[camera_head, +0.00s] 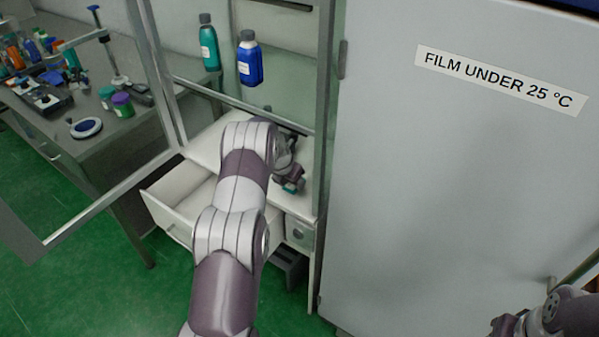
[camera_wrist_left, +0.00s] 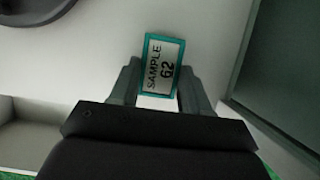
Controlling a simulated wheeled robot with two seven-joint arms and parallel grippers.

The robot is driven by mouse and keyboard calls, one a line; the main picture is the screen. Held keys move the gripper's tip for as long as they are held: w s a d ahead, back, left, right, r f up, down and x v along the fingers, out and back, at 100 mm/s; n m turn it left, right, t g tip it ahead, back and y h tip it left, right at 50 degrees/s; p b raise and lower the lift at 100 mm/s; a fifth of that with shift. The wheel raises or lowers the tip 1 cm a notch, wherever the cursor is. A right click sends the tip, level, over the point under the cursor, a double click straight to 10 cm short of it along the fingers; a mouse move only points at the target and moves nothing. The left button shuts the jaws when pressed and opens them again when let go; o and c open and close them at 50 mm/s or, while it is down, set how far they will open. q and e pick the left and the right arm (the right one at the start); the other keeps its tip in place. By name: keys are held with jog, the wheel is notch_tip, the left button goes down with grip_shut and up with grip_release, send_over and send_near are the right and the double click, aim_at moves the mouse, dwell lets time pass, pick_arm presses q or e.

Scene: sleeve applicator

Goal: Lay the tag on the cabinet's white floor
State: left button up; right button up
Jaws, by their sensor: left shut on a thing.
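The tag is a small white card with a teal frame reading "SAMPLE 62" (camera_wrist_left: 161,66). It sits between the two fingertips of my left gripper (camera_wrist_left: 158,82) in the left wrist view. In the head view my left gripper (camera_head: 291,183) is low over the cabinet's white floor (camera_head: 308,172), inside the cabinet, with a bit of teal from the tag (camera_head: 290,188) showing below it. I cannot tell whether the tag touches the floor. Part of my right arm shows at the bottom right of the head view, but its fingertips are not clear.
A drawer (camera_head: 176,205) stands open below the floor. The glass door (camera_head: 100,120) is swung open at left. A teal bottle (camera_head: 208,45) and a blue bottle (camera_head: 249,62) stand on the shelf above. A grey cabinet (camera_head: 440,190) is at right. A dark round object (camera_wrist_left: 30,8) lies on the floor.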

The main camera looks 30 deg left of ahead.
pick_arm(q)
jog(key=shift+w, duration=0.5)
jog(key=w, duration=0.3)
jog(key=shift+d, duration=0.2)
jog(key=shift+f, duration=0.8)
